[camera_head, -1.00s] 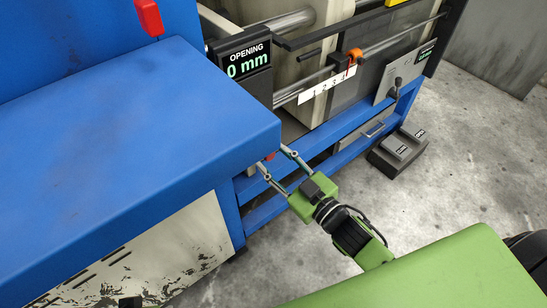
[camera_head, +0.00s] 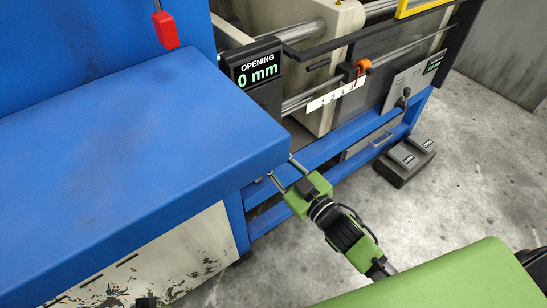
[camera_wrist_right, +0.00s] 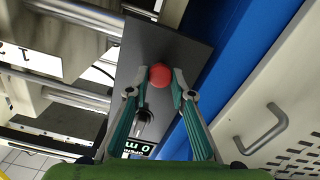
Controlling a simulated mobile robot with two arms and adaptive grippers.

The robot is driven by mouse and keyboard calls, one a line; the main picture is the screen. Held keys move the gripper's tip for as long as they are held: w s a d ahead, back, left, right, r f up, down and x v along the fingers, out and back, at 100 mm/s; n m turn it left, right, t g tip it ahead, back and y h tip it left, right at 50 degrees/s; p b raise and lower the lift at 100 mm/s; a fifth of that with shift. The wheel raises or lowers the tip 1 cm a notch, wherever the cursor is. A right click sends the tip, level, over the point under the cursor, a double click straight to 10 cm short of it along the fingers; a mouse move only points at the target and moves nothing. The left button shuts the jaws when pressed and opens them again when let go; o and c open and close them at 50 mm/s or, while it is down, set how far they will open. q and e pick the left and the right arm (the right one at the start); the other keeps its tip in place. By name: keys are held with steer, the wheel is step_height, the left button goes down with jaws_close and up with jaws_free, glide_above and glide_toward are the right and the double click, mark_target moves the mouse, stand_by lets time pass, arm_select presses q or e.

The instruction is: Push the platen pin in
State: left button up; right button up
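The platen pin shows as a round red knob (camera_wrist_right: 160,77) in the right wrist view, in front of a dark grey plate (camera_wrist_right: 165,42). My right gripper (camera_wrist_right: 162,80) points at it, with its two fingers apart and the knob between the fingertips. I cannot tell whether either finger touches the knob. In the head view my right gripper (camera_head: 281,165) is at the front corner of the blue housing, and the knob is hidden behind that corner. The pin's shaft is not visible. My left gripper is not in view.
The blue housing (camera_head: 130,140) fills the left and overhangs the fingertips. A display (camera_head: 256,68) reads opening 0 mm. Foot pedals (camera_head: 405,160) stand on the floor at right. A grey handle (camera_wrist_right: 262,130) is on a pale panel. Open concrete floor lies at right.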

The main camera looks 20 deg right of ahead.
steer(key=shift+o, duration=1.3)
steer(key=shift+s, duration=0.1)
steer(key=v, duration=1.2)
